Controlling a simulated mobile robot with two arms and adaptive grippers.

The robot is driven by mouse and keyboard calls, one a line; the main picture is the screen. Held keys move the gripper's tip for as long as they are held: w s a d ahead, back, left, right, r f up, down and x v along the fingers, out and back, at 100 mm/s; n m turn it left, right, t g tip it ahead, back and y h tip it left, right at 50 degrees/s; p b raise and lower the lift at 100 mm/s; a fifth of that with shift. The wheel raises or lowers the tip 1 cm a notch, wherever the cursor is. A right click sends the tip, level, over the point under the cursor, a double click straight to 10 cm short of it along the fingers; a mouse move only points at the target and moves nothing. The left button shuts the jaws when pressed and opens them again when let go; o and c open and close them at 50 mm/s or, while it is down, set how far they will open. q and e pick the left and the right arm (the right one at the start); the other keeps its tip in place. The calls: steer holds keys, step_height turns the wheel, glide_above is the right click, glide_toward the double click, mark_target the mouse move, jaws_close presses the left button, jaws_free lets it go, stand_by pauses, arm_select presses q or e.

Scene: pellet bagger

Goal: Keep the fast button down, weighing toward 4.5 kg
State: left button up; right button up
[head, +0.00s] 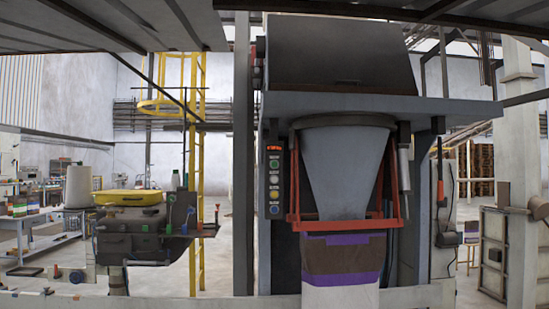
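The button panel (273,180) is a narrow dark strip on the bagger's left post. It carries a column of round buttons, including a green one (275,163), a yellow one (274,194) and a blue one (275,210). I cannot read which is the fast button, or tell whether any is pressed. A small red lit display (273,148) sits at the top; its digits are too small to read. A striped purple, brown and white bag (343,262) hangs under the grey spout (343,170), at the red clamp frame (345,225). Neither gripper shows in the head view.
A dark machine with a yellow top (133,197) and a thread cone (78,186) stand left of the bagger. A yellow caged ladder (196,170) rises behind. A pale rail (150,301) crosses the bottom foreground. A workbench (40,225) stands far left.

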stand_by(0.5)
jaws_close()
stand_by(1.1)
